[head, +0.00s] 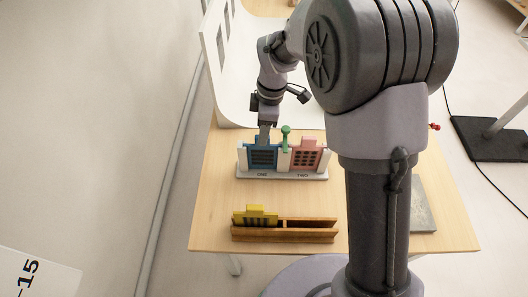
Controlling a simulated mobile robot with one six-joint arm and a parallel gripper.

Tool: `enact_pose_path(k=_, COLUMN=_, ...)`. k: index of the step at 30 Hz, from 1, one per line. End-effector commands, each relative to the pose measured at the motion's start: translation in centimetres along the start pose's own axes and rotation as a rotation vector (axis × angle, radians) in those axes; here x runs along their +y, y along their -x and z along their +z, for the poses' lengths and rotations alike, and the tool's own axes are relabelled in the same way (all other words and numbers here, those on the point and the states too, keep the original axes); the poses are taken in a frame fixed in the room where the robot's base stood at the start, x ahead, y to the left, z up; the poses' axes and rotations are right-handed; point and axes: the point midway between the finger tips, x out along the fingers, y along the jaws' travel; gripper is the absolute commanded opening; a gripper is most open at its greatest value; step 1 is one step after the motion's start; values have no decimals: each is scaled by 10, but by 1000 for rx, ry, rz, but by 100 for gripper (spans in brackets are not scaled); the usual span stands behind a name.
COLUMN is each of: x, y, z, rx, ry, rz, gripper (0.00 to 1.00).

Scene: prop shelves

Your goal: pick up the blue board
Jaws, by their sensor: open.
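The blue board (263,157) stands upright in the left place, marked ONE, of a white stand (283,176) on the wooden table. It has dark openings in its face and a raised tab at its top. My gripper (264,137) points down at the blue board's top tab, with its jaws open. The fingertips overlap the tab in this view; I cannot tell whether they touch it or are around it. The arm above partly hides the space behind the stand.
A pink board (305,154) stands in the right place, marked TWO. A green knobbed post (286,138) rises between the boards. A wooden rack (285,238) in front holds a yellow board (256,215) at left; its right part looks empty. A grey plate (422,205) lies at right.

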Motion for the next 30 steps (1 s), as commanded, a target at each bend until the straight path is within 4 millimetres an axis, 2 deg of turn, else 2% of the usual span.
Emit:
enact_pose_path(k=1, x=0, y=-13, z=0, rx=-1, ry=1, rz=-1, gripper=42)
enact_pose_path(k=8, x=-2, y=-35, z=1, rx=0, ry=-3, rz=0, gripper=42)
enact_pose_path(k=14, x=-5, y=-74, z=3, rx=0, ry=-2, rz=-1, gripper=42)
enact_pose_path(k=20, x=-4, y=-75, z=2, rx=1, ry=-2, rz=2, gripper=42)
enact_pose_path(k=23, x=-4, y=-75, z=2, rx=0, ry=-3, rz=2, gripper=26)
enact_pose_path(k=27, x=-4, y=-75, z=2, rx=0, ry=-3, rz=2, gripper=0)
enact_pose_path(k=30, x=-4, y=-75, z=2, rx=0, ry=-3, rz=2, gripper=0)
